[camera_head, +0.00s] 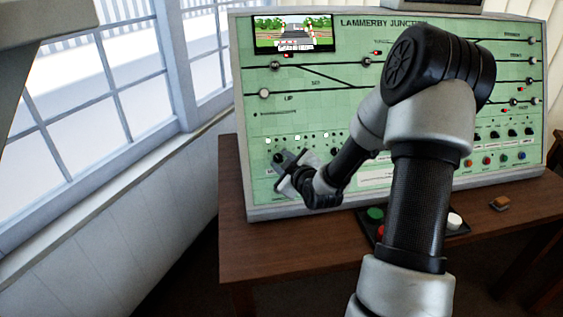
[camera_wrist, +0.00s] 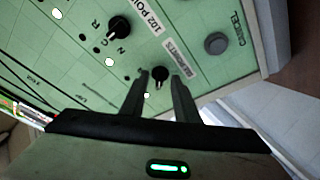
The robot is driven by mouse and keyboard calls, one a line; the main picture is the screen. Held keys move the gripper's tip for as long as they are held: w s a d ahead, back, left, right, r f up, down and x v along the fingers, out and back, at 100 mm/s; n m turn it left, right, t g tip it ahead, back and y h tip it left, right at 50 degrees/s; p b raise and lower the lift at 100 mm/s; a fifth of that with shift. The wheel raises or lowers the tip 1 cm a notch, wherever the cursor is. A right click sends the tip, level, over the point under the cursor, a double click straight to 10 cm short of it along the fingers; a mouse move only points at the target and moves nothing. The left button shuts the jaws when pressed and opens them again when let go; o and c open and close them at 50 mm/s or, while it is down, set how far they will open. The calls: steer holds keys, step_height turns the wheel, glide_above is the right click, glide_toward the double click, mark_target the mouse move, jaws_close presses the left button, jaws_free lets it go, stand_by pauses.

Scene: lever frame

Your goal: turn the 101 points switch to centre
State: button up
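The green Lammerby Junction panel (camera_head: 330,100) stands on a wooden desk. My gripper (camera_head: 284,162) is at its lower left, close to the panel face. In the wrist view, my gripper (camera_wrist: 162,82) is open, with one finger on each side of a small black rotary knob (camera_wrist: 159,73). Gaps show between the knob and both fingers. The neighbouring knob (camera_wrist: 119,27) is marked 102 POINTS, so the knob between my fingers appears to be the 101 points switch. Its pointer direction is unclear.
A round grey CANCEL button (camera_wrist: 215,43) lies right of the knobs in the wrist view. Small lit lamps (camera_wrist: 109,62) sit by the switches. A window wall (camera_head: 90,90) is close on the left. A button box (camera_head: 375,214) and a small brown object (camera_head: 500,203) are on the desk (camera_head: 290,245).

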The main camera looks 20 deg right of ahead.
steer(key=shift+w, duration=0.25)
jaws_close()
steer(key=shift+f, duration=0.1)
steer(key=m+b, duration=0.3)
steer(key=shift+a+f+m+h+b, duration=0.1)
steer(key=shift+a+m+h+b, duration=0.05)
steer(key=shift+m+h+b, duration=0.2)
steer(key=m+b, duration=0.1)
steer(key=m, duration=0.1)
steer(key=m+h+b, duration=0.1)
steer(key=m+b, duration=0.1)
steer(key=shift+a+t+h, duration=0.1)
steer(key=shift+t+h, duration=0.15)
steer(key=shift+t, duration=0.05)
steer(key=shift+r+m+b, duration=0.2)
steer(key=shift+m+b, duration=0.25)
steer(key=shift+m, duration=0.6)
